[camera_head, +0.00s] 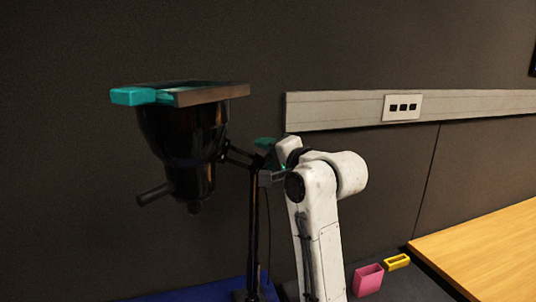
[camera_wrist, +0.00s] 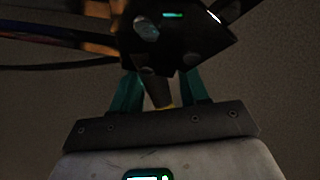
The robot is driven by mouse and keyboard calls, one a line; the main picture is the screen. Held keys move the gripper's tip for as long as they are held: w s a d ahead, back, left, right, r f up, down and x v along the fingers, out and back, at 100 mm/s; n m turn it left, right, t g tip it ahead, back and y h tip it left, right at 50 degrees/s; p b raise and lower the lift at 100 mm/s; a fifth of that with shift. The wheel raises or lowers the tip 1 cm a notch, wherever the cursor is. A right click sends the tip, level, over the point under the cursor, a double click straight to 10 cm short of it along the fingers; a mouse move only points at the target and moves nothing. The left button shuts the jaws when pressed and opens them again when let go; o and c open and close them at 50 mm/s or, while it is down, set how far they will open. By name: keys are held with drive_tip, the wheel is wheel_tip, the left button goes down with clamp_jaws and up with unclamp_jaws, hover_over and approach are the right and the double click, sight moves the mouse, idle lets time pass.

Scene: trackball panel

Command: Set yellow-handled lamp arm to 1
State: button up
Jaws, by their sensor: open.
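A black lamp head (camera_head: 185,145), with a short side stub, hangs at the left of the head view on a dark lamp arm (camera_head: 237,155). My gripper (camera_wrist: 160,80) is open in the wrist view, with teal fingers on both sides of a tapered grey-brown handle (camera_wrist: 158,92). A yellow band (camera_wrist: 166,106) shows low on this handle, near the gripper's dark base. Whether the fingers touch the handle cannot be told. In the head view my teal fingers (camera_head: 268,144) are partly hidden behind my white arm, beside the lamp arm. No setting marks are readable.
A teal block and a brown-edged plate (camera_head: 212,94) sit above the lamp head. A dark post (camera_head: 255,235) rises below the lamp arm. A pink open box (camera_head: 368,279) and a yellow one (camera_head: 397,262) lie near a wooden table (camera_head: 490,245). A rail (camera_head: 340,110) runs along the wall.

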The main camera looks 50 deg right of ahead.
drive_tip(key=shift+s, duration=0.1)
drive_tip(key=b+v, duration=0.6)
drive_tip(key=v, duration=0.4)
drive_tip(key=shift+s, duration=0.2)
drive_tip(key=shift+a, duration=0.15)
drive_tip(key=shift+r, duration=0.1)
idle(0.4)
